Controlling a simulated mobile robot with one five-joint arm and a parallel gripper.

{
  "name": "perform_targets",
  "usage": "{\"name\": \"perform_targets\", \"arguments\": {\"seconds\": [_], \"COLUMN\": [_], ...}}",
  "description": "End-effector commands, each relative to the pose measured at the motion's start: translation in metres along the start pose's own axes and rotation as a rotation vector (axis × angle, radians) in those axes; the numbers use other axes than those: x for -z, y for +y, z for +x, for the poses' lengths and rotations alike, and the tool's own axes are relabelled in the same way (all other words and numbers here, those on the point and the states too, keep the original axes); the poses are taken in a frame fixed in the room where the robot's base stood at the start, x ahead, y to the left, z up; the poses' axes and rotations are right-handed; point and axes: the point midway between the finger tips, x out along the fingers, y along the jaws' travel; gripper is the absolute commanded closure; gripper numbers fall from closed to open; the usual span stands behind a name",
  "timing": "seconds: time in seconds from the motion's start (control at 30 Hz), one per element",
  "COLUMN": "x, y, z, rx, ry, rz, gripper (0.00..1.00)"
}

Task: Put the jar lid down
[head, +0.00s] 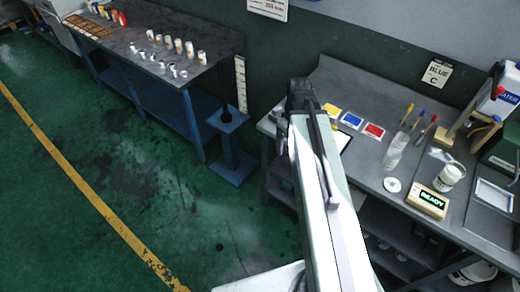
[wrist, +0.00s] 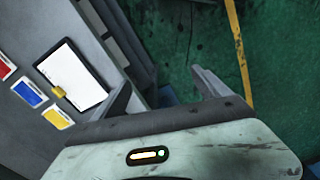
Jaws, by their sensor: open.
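A white round disc, which looks like the jar lid (head: 392,185), lies flat on the right-hand bench (head: 475,222) in the head view. A whitish jar (head: 451,176) stands to its right, by a box with a lit READY sign (head: 428,202). My gripper (head: 301,95) is at the left end of this bench, well to the left of the disc. In the wrist view my gripper (wrist: 163,92) has its two fingers spread, with nothing between them. The disc and jar are not in the wrist view.
Yellow, blue and red cards (head: 352,119) and a clipboard (wrist: 75,78) lie near my gripper. Tools with coloured handles (head: 407,118) and a clear bottle (head: 395,152) stand behind the disc. Another bench (head: 135,38) holds several small canisters. The green floor is open on the left.

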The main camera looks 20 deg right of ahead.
Motion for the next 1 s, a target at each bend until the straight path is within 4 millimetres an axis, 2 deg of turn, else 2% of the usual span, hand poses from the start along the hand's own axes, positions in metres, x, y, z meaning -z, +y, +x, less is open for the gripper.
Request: {"name": "perform_targets", "arguments": {"seconds": [0.03, 0.1, 0.2, 0.3, 0.57, 0.73, 0.97, 1.0], "x": [0.016, 0.032, 0.044, 0.050, 0.051, 0.051, 0.051, 0.051], "y": [-0.038, -0.076, -0.112, -0.130, -0.130, -0.130, -0.129, -0.129], "z": [0.000, 0.000, 0.000, 0.000, 0.003, 0.036, 0.029, 0.029], "rx": [0.000, -0.001, -0.001, -0.001, 0.000, 0.000, 0.000, 0.000], "ry": [0.000, -0.001, -0.001, 0.000, 0.000, 0.000, 0.000, 0.000], "rz": [0.071, 0.190, 0.301, 0.351, 0.360, 0.360, 0.360, 0.360], "gripper": [0.14, 0.14, 0.14, 0.14, 0.14, 0.14, 0.14, 0.20]}}
